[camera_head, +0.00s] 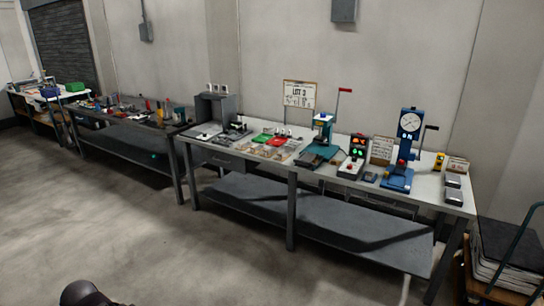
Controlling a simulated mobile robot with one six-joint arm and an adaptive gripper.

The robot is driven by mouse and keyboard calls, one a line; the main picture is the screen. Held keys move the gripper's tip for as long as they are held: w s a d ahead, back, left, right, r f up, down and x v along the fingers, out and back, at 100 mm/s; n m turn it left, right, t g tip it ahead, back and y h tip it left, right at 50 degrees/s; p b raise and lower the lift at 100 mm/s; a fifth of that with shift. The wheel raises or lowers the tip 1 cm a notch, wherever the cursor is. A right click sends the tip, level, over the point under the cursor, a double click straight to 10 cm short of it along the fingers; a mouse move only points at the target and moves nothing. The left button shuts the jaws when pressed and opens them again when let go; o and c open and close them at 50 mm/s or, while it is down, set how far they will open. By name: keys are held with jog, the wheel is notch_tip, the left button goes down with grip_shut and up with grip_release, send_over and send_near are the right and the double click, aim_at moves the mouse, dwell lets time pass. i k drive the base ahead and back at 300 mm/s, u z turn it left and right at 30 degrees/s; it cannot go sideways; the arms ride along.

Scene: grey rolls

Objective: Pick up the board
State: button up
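Several things here could be called a board, and I cannot tell which one is meant. A framed sign board (299,94) marked "LOT 3" stands upright at the back of the near workbench (345,180). A smaller brown-edged card or board (382,150) stands between the red-and-green light box and the blue dial press. Another small card (457,164) stands near the bench's right end. Small flat pieces in front of the sign are too small to make out. A dark rounded part at the bottom left edge seems to be mine. My gripper is not in view.
On the bench are a teal lever press (323,130), a light box (355,157), a blue dial press (404,150) and a grey cabinet (215,110). A cluttered second bench (120,112) stands left. A cart (508,255) stands at right. The concrete floor (200,255) in front is clear.

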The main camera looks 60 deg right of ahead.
aim_at(269, 151)
jog(key=z, duration=0.25)
jog(key=i, duration=1.5)
jog(key=z, duration=0.5)
jog(key=i, duration=0.85)
jog(key=z, duration=0.7)
jog(key=i, duration=0.65)
jog(key=z, duration=0.95)
jog(key=i, duration=0.9)
jog(key=z, duration=0.6)
